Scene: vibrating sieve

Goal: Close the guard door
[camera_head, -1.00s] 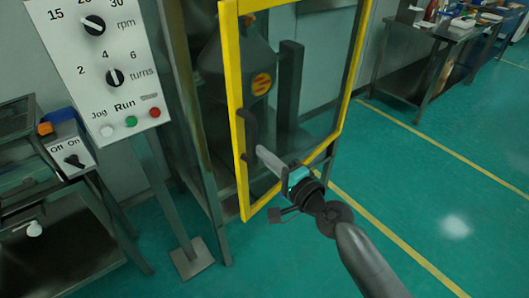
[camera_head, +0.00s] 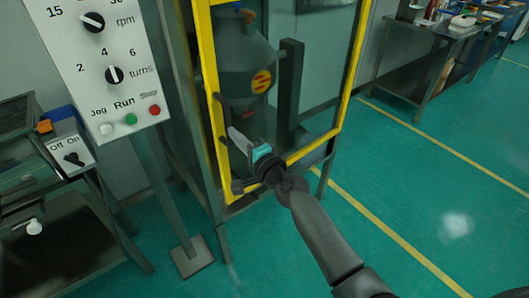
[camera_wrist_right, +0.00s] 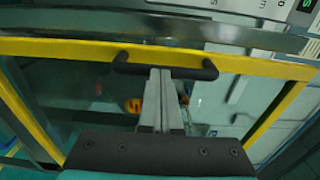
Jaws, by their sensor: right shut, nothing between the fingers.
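The guard door (camera_head: 207,75) is a clear panel in a yellow frame, at the front of the machine in the head view. Its yellow frame also crosses the right wrist view (camera_wrist_right: 60,48). A black bar handle (camera_wrist_right: 198,70) sits on the frame's edge. My right gripper (camera_head: 234,134) is shut and empty, with its fingertips at the handle. In the wrist view the fingers (camera_wrist_right: 160,74) reach the middle of the bar; whether they touch it I cannot tell. The door's left edge stands close to the machine's grey post; any gap is unclear. My left gripper is out of view.
A control panel (camera_head: 98,60) with knobs and buttons stands on a post at the left. A bench with an Off/On switch box (camera_head: 72,155) is beside it. The grey machine vessel (camera_head: 245,65) is behind the door. Green floor (camera_head: 420,190) is open at the right.

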